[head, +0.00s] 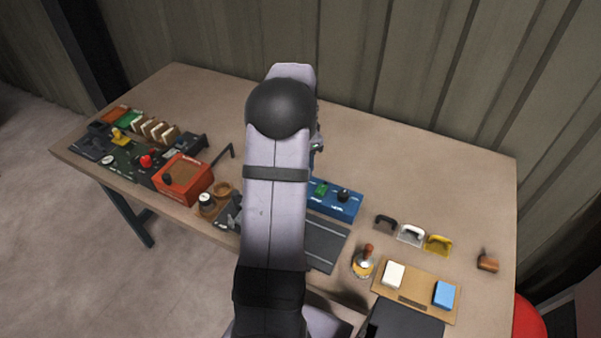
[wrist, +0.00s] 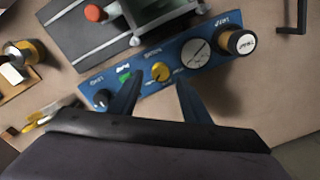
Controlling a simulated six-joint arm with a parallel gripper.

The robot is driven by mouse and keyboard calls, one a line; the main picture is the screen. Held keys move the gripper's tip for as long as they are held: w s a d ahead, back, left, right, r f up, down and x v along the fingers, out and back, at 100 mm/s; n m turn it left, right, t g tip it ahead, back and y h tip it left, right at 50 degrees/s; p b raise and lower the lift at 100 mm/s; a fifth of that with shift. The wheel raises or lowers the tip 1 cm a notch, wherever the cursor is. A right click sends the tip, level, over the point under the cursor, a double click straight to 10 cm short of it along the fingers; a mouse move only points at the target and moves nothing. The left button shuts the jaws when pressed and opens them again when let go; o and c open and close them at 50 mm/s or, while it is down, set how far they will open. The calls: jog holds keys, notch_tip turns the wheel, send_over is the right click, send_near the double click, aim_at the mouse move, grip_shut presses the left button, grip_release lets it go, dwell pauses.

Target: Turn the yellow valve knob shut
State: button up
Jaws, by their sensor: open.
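The yellow valve knob (wrist: 160,71) sits near the middle of a blue panel (wrist: 146,92) in the wrist view. My gripper (wrist: 160,83) is open, its two dark fingers spread and reaching over the panel. The knob shows between the fingertips, with visible space on either side; I cannot tell how far above it they are. In the head view the blue panel (head: 334,211) shows to the right of my arm, which hides the yellow knob and most of my gripper.
Along the panel are a black knob (wrist: 101,97), a green switch (wrist: 124,78), a round gauge (wrist: 196,53) and a white-capped knob (wrist: 243,42). An orange box (head: 182,180) stands left. The table's back right is clear.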

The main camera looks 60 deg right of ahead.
jog(key=shift+f+p, duration=0.4)
jog(key=shift+f, duration=1.6)
jog(key=c, duration=1)
